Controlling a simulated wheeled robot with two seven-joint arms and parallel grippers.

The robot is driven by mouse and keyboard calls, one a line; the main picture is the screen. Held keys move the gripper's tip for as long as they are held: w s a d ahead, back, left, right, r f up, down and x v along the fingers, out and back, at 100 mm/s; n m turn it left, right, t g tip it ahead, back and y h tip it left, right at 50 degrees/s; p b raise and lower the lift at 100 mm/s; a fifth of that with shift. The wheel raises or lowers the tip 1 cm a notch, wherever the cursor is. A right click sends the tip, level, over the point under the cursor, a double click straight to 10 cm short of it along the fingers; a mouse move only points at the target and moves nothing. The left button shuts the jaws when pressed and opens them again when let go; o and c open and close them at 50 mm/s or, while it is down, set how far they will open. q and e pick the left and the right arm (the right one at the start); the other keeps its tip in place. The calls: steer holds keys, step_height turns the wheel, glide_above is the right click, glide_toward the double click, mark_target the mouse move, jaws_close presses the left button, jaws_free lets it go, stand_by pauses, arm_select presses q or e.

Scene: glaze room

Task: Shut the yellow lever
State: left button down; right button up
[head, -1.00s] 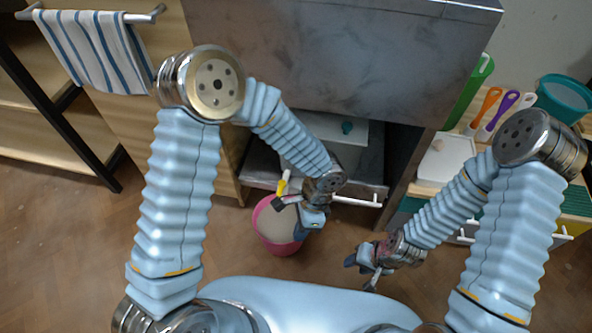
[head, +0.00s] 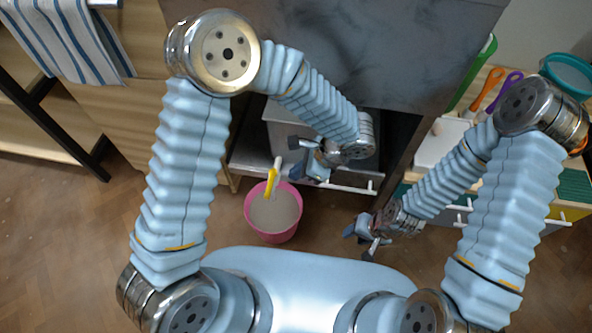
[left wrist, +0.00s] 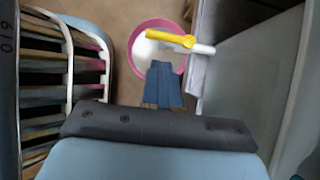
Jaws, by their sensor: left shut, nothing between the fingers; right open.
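The yellow lever (head: 270,183) sticks out at the front of the grey cabinet, above a pink bucket. A white piece joins its upper end. In the left wrist view the lever (left wrist: 168,38) lies nearly level, its white end to the right. My left gripper (head: 297,162) is shut and empty, just right of the lever in the head view. In the left wrist view its closed blue fingertips (left wrist: 162,66) point toward the lever, with a visible gap in the picture. My right gripper (head: 364,236) is open and empty, low and to the right, away from the lever.
The pink bucket (head: 250,224), with pale contents, stands on the wooden floor below the lever. The grey cabinet (head: 340,50) fills the upper middle. A striped towel (head: 65,40) hangs at upper left. A bench with tools and a teal bowl (head: 568,75) is at right.

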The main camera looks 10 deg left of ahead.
mark_target(269, 188)
arm_select(q)
steer(key=x, duration=1.1)
steer(key=shift+b, duration=0.3)
arm_select(e)
steer(key=shift+d+f, duration=0.1)
steer(key=shift+f, duration=0.25)
arm_select(q)
steer(key=shift+a+m+b, duration=0.15)
steer(key=shift+m+b, duration=0.15)
arm_select(e)
steer(key=shift+d+f, duration=0.15)
steer(key=shift+f, duration=0.15)
